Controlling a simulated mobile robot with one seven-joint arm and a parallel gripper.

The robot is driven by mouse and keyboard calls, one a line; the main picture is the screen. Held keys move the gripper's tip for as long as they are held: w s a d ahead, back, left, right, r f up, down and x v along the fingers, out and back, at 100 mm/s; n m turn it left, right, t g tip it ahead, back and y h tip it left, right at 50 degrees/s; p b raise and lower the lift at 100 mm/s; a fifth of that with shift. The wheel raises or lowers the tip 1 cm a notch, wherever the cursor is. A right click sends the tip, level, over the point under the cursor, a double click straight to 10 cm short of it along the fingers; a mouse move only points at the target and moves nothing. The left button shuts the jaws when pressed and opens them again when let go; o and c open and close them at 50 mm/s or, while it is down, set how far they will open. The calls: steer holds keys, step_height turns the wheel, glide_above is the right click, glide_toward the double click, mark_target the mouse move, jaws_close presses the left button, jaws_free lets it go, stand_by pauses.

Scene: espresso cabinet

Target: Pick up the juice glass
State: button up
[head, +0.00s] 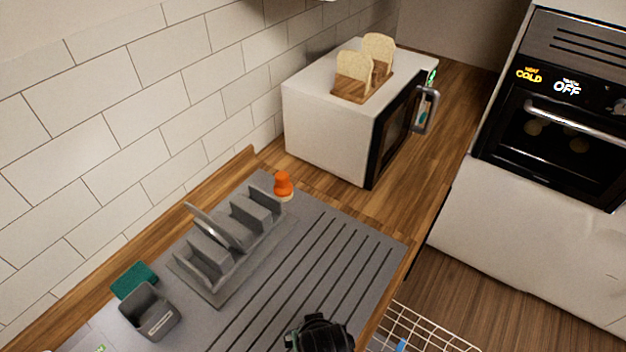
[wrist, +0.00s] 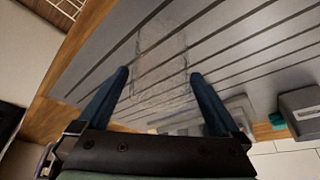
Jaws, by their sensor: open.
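In the wrist view a clear, see-through juice glass (wrist: 163,50) stands out faintly against the grey ribbed drainboard (wrist: 235,50). My gripper (wrist: 158,73) is open, with its two blue fingers spread apart. The glass shows between and just beyond the fingertips; I cannot tell whether either finger touches it. In the head view only a dark part of my arm shows at the bottom edge, over the drainboard. The glass cannot be made out there.
A grey dish rack (head: 215,280) with a plate stands on the drainboard. Beside it are a grey holder (head: 150,312), a green sponge (head: 134,280) and an orange-topped item (head: 283,185). A white microwave (head: 325,125) carries toast slices. A wire rack (head: 425,330) lies below the counter edge.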

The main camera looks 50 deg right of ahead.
steer(key=shift+x, duration=1.1)
steer(key=shift+r, duration=0.1)
steer(key=c, duration=1.4)
